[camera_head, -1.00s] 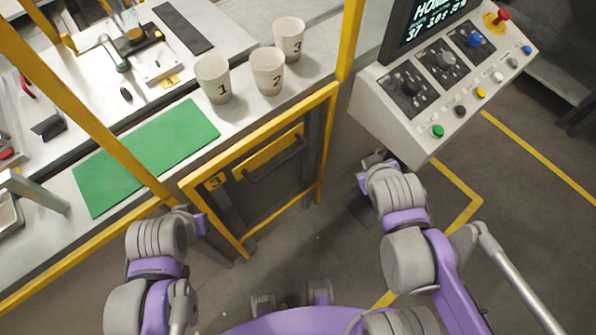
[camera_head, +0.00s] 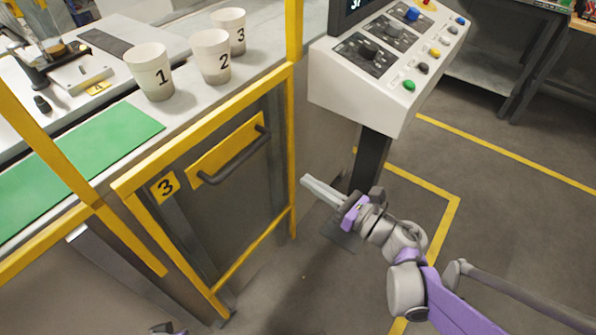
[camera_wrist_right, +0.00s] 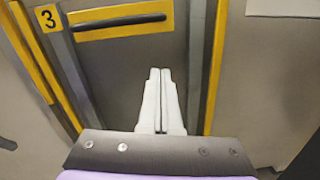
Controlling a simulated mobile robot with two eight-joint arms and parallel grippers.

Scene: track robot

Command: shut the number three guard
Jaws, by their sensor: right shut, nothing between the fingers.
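The number three guard (camera_head: 228,195) is a dark panel in a yellow frame below the counter, left of centre in the head view. It bears a yellow plate marked 3 (camera_head: 165,187) and a dark bar handle (camera_head: 236,157) on a yellow strip. I cannot tell whether it is fully shut. My right gripper (camera_head: 308,182) is to the right of the guard, apart from the handle, fingers together and empty. In the right wrist view the fingertips (camera_wrist_right: 160,71) point toward the panel, below the handle (camera_wrist_right: 120,25). My left gripper's fingers are out of view.
Paper cups marked 1 (camera_head: 150,72), 2 (camera_head: 212,56) and 3 (camera_head: 230,31) stand on the counter beside a green mat (camera_head: 95,150). A control console (camera_head: 370,85) on a post stands right of the guard. Yellow-lined floor (camera_head: 480,260) is open at right.

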